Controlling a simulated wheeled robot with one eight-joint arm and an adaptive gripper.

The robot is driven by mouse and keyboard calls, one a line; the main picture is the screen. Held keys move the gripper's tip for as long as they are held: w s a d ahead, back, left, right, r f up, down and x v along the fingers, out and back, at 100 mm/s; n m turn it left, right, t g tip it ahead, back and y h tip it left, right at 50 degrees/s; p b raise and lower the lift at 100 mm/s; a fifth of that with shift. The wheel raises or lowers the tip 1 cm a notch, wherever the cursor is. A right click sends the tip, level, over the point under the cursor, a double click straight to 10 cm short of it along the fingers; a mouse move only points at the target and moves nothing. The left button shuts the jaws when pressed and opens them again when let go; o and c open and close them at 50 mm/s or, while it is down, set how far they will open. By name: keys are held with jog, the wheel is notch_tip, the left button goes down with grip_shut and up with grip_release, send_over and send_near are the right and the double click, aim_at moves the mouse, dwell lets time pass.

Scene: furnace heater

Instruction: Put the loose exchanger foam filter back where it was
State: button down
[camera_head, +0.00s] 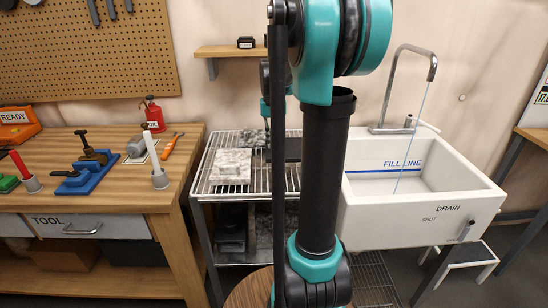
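A pale, mottled grey block (231,165) lies on the wire rack (208,172) left of the sink. A darker mottled piece (252,139) lies behind it on the rack. Either could be the foam filter; I cannot tell which. My arm stands large in the middle and hides much of the rack. The teal and black end of my arm, with my gripper (267,122), shows in part behind it, close to the darker mottled piece. Its fingers are too hidden to tell whether they are open or hold something. The filter's own place is not clear in view.
The wooden workbench (110,190) on the left holds blue clamps, a red bottle and upright holders. The white sink (400,225) with a running tap (432,68) stands right. A small wall shelf (225,52) hangs above. Dark items sit on the rack's lower level.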

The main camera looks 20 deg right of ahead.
jog(key=shift+f, duration=3.35)
jog(key=c, duration=1.5)
grip_release()
jog(key=shift+f, duration=0.1)
jog(key=shift+c, duration=0.2)
notch_tip(320, 180, up, 12)
jog(key=shift+r, duration=0.15)
